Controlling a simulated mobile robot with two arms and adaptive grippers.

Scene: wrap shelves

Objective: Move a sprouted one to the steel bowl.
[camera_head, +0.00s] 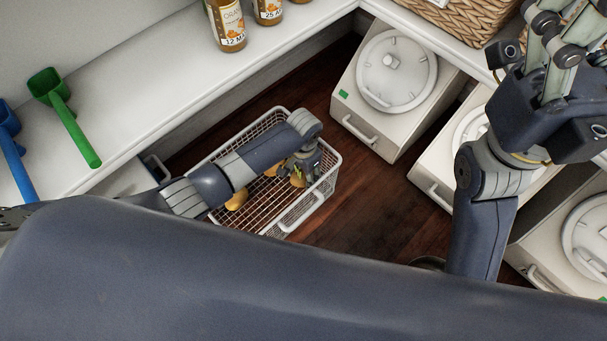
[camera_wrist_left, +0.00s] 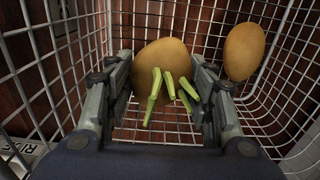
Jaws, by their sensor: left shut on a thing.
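My left gripper (camera_head: 305,165) reaches down into a white wire basket (camera_head: 335,172) on the floor. In the left wrist view its two fingers (camera_wrist_left: 165,95) are shut on a tan potato with several pale green sprouts (camera_wrist_left: 160,60). The sprouted potato also shows partly in the head view (camera_head: 298,180). A smooth potato with no visible sprouts (camera_wrist_left: 243,52) lies at the right in the left wrist view. Another potato (camera_head: 237,199) lies at the basket's left end. My right gripper (camera_head: 575,65) is raised at the upper right, partly cut off.
A white shelf (camera_head: 150,75) holds a green scoop (camera_head: 65,115), a blue scoop (camera_head: 12,150) and orange-lidded jars (camera_head: 228,25). White bins with round lids (camera_head: 397,70) stand right of the basket. A wicker basket (camera_head: 465,20) is above them. Bare wood floor (camera_head: 380,205) separates basket and bins.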

